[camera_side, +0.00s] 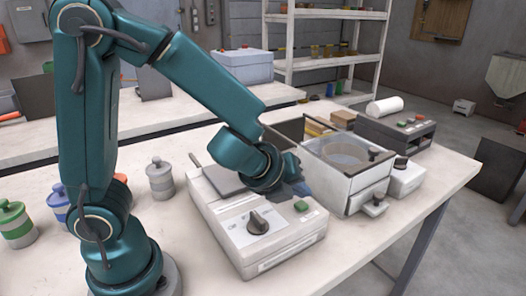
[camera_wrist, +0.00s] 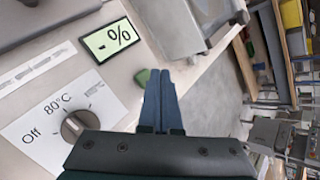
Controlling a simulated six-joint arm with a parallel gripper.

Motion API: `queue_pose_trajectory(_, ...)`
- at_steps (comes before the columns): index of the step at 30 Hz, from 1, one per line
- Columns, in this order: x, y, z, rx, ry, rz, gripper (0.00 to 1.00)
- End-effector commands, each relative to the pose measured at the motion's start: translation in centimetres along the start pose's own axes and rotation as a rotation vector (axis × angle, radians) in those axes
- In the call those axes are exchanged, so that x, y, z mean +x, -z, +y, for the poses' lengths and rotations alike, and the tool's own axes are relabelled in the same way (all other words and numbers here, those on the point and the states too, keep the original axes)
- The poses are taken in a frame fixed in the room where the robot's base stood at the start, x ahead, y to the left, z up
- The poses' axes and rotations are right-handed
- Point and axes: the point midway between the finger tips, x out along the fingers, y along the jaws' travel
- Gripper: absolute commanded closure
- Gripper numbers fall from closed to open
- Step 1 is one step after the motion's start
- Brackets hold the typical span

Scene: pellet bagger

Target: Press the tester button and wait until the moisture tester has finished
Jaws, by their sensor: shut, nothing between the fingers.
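The moisture tester (camera_side: 237,238) is a pale box on the table with a grey lid. In the wrist view its display (camera_wrist: 112,40) reads "- %". Its dark knob (camera_wrist: 74,125) sits beside the "Off" and "80°C" labels; I cannot tell its exact setting. The green tester button (camera_side: 301,206) is on the tester's top, near the right front; in the wrist view the button (camera_wrist: 143,77) shows just left of my fingertips, partly covered. My gripper (camera_wrist: 162,72) is shut and empty, close to the button; I cannot tell whether it touches. In the side view my gripper (camera_side: 298,190) is just behind the button.
A glass-topped box (camera_side: 352,190) stands right of the tester, close to my gripper. A dark control box (camera_side: 395,132) with coloured buttons is behind it. A grey lidded jar (camera_side: 160,182) and a green-and-white jar (camera_side: 15,226) stand at the left. The table's right front is clear.

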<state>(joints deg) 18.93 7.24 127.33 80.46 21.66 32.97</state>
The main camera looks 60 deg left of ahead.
Motion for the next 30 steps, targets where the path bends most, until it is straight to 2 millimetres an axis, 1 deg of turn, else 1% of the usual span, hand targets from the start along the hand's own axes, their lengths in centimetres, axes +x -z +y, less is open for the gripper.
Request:
queue_pose_trajectory(21,0.01,0.01,0.01,0.0,0.0,0.0,1.0)
queue_pose_trajectory(30,0.57,0.45,0.46,0.002,-0.001,0.001,1.0)
